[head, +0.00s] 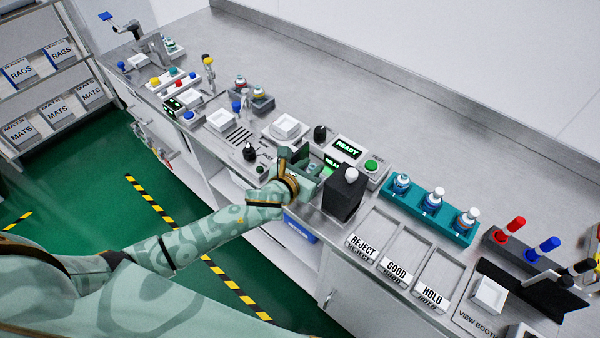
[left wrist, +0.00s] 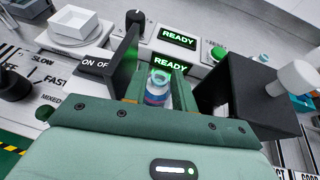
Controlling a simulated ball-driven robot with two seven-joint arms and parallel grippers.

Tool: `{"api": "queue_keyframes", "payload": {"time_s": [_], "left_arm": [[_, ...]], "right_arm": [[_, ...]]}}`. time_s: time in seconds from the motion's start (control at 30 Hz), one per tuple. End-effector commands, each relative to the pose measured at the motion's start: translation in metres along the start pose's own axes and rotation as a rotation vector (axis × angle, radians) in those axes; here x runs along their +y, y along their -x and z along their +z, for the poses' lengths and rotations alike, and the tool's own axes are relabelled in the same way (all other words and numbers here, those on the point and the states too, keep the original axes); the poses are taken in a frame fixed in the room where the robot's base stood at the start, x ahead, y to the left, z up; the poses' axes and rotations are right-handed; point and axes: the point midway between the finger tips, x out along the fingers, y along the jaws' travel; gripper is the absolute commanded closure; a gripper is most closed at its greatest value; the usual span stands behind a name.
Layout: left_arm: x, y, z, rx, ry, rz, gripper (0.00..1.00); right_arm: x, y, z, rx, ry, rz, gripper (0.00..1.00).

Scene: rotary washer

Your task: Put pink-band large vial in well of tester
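The pink-band large vial (left wrist: 157,88) stands between the fingers of my left gripper (left wrist: 157,92) in the left wrist view, with a pale cap and a pinkish band low on its body. The fingers appear closed on its sides. In the head view my left gripper (head: 300,163) is at the tester, beside the black box. The tester (head: 347,148) has a green-lit READY display (left wrist: 178,38), with a second READY sign just in front of the vial. The gripper hides the vial's base and the well. My right gripper is out of view.
A black box with a white knob (head: 343,195) stands close on the right of the gripper. A teal rack (head: 425,207) holds several vials farther right. REJECT, GOOD and HOLD trays (head: 397,262) lie in front of it. A white dish (head: 286,127) sits left of the tester.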

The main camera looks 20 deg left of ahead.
Motion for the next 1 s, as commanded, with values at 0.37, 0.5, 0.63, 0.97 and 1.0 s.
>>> {"api": "queue_keyframes", "payload": {"time_s": [0.37, 0.5, 0.63, 0.97, 1.0], "left_arm": [[0.0, 0.085, 0.002, 0.0, 0.0, 0.0, 0.73], [0.0, 0.101, 0.001, 0.0, 0.0, 0.001, 0.73], [0.0, 0.106, 0.001, -0.001, 0.0, 0.001, 0.73], [0.018, 0.094, -0.054, 0.104, 0.265, 0.059, 0.73], [0.027, 0.09, -0.084, 0.155, 0.416, 0.099, 0.73]], "right_arm": [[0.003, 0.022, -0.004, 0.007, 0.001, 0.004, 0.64], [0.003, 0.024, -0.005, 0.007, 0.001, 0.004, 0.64], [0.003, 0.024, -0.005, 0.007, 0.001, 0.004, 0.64], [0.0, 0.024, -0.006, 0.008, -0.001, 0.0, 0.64], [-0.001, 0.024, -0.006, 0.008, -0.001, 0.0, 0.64]]}}
